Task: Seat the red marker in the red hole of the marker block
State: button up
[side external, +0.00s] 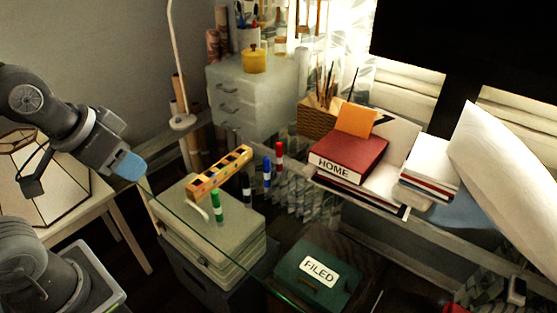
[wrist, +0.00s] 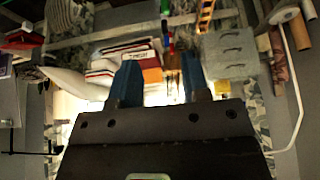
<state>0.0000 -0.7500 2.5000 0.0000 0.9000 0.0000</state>
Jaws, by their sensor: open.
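The red marker (side external: 279,155) stands upright on the glass desk in the side view, at the right end of a loose row with a blue marker (side external: 266,172), a dark marker (side external: 247,186) and a green marker (side external: 217,207). The marker block (side external: 218,173) is a long yellow-orange bar with dark holes on top, left of the red marker and apart from it. Which hole is red is too small to tell. The block also shows in the wrist view (wrist: 205,15). My gripper (side external: 128,166) is at the left, away from the markers. Its blue fingers (wrist: 161,78) are apart and empty.
A red book labelled HOME (side external: 348,159) lies right of the markers, with a woven basket (side external: 316,118) behind it. A drawer unit (side external: 250,88) stands behind the block. A green FILED box (side external: 318,275) shows below the glass. A lamp stem (side external: 176,60) rises at the back left.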

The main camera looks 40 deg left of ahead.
jog(key=shift+o, duration=0.7)
